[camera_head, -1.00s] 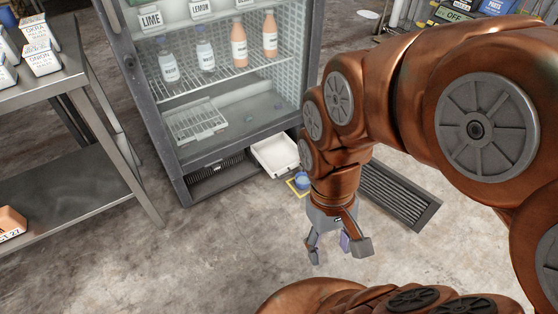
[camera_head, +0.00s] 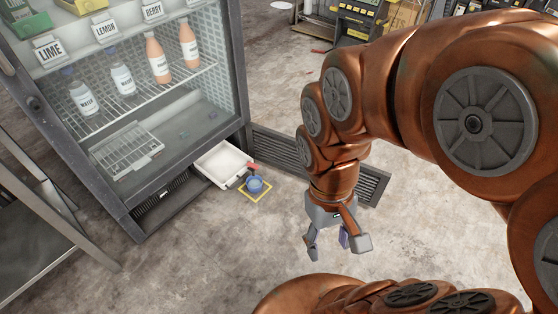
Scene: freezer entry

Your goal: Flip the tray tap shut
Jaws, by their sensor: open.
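The white drip tray (camera_head: 223,163) sticks out from under the front right of the glass-fronted freezer. A small red tap lever (camera_head: 253,167) shows at the tray's right corner; its exact angle is too small to tell. A blue cup (camera_head: 255,185) stands below the tap on a yellow-outlined square (camera_head: 266,191) on the floor. My gripper (camera_head: 334,252) hangs open and empty, pointing down, to the right of and nearer than the cup, apart from the tray and tap.
The freezer (camera_head: 242,75) holds several bottles and a wire rack (camera_head: 125,150). A floor grate (camera_head: 283,151) lies behind the tray and runs behind my arm. A metal table (camera_head: 35,260) stands at left. The floor (camera_head: 200,265) in front of the tray is clear.

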